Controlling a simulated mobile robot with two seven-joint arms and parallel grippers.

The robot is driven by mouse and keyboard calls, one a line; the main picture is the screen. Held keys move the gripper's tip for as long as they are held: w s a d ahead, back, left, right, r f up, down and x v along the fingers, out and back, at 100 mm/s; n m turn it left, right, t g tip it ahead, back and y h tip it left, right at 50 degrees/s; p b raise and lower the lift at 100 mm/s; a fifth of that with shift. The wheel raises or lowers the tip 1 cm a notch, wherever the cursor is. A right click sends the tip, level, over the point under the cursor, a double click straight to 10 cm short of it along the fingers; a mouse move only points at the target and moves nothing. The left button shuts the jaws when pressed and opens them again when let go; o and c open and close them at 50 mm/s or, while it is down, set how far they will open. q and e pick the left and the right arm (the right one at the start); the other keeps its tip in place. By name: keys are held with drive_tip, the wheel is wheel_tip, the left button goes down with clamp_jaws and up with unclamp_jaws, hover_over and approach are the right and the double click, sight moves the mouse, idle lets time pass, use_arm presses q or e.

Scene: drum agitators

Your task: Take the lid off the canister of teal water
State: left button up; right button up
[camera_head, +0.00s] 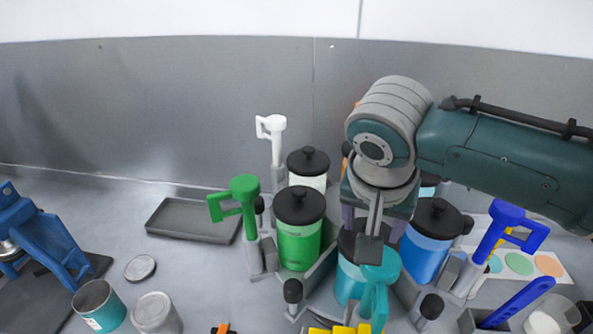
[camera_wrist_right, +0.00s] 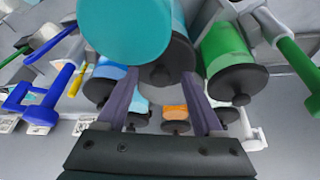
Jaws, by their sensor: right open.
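The canister of teal water (camera_head: 349,284) stands in the front middle of the rack in the head view, with its black lid (camera_head: 347,245) on. My right gripper (camera_head: 373,226) is open above this lid and hides part of it. In the right wrist view the lid (camera_wrist_right: 178,58) and its knob lie between the tips of my open right gripper (camera_wrist_right: 160,76), which seems to hold nothing. Whether the fingers touch the knob I cannot tell. A teal handle (camera_head: 379,282) stands close in front of the canister.
A green canister (camera_head: 299,245) and a blue canister (camera_head: 424,255) flank the teal one, both with black lids. Green (camera_head: 243,200), white (camera_head: 276,135) and blue (camera_head: 508,232) handles rise around them. A grey tray (camera_head: 190,234) and open teal can (camera_head: 100,307) are at left.

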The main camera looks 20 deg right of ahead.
drive_tip(key=shift+c, duration=0.2)
clamp_jaws()
idle(0.4)
